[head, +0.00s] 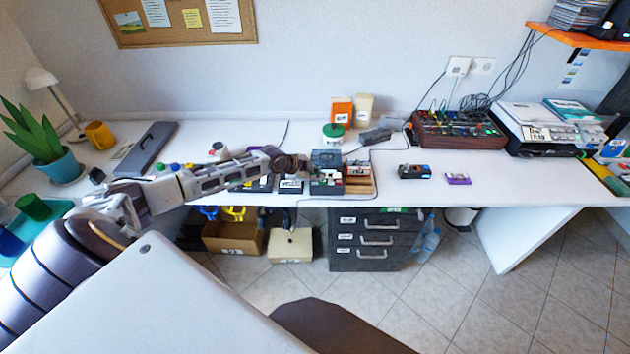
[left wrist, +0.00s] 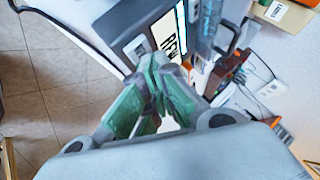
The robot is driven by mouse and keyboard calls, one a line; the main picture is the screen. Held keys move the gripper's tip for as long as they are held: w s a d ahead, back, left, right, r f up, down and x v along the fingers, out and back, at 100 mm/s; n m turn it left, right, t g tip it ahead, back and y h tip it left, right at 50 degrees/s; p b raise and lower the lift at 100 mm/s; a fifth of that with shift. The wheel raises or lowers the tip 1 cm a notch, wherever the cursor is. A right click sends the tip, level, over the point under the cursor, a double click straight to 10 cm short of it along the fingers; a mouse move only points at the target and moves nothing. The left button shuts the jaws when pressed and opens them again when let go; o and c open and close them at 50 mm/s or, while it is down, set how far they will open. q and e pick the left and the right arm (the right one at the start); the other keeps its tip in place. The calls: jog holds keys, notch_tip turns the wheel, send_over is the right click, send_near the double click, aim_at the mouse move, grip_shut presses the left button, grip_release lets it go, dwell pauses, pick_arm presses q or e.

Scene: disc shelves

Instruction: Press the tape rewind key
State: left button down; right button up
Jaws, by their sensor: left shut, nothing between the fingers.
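A dark grey tape device (head: 327,185) stands near the table's front edge, with a grey upper part behind it. In the left wrist view a dark housing (left wrist: 130,20) carries a white label (left wrist: 174,42) that seems to read "REW". A small light grey key (left wrist: 138,47) sits beside the label. My left gripper (head: 300,164) reaches in from the left to the device. Its green-padded fingers (left wrist: 160,68) are shut and empty, with the tips close to the key and label. I cannot tell whether they touch the key. My right gripper is not in view.
Small labelled boxes (head: 290,186) stand left of the device, and a wooden rack (head: 359,185) stands right of it. A green-lidded jar (head: 333,136) is behind. A black cassette-like item (head: 414,171) and a purple one (head: 457,179) lie right.

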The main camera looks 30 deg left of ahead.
aim_at(316, 183)
pick_arm(q)
jog(key=shift+r, duration=0.35)
jog(key=shift+r+p, duration=1.3)
jog(key=shift+r, duration=0.15)
jog(key=shift+r+p, duration=0.4)
jog(key=shift+r, duration=0.1)
jog(key=shift+r+p, duration=0.35)
jog(key=shift+r, duration=0.2)
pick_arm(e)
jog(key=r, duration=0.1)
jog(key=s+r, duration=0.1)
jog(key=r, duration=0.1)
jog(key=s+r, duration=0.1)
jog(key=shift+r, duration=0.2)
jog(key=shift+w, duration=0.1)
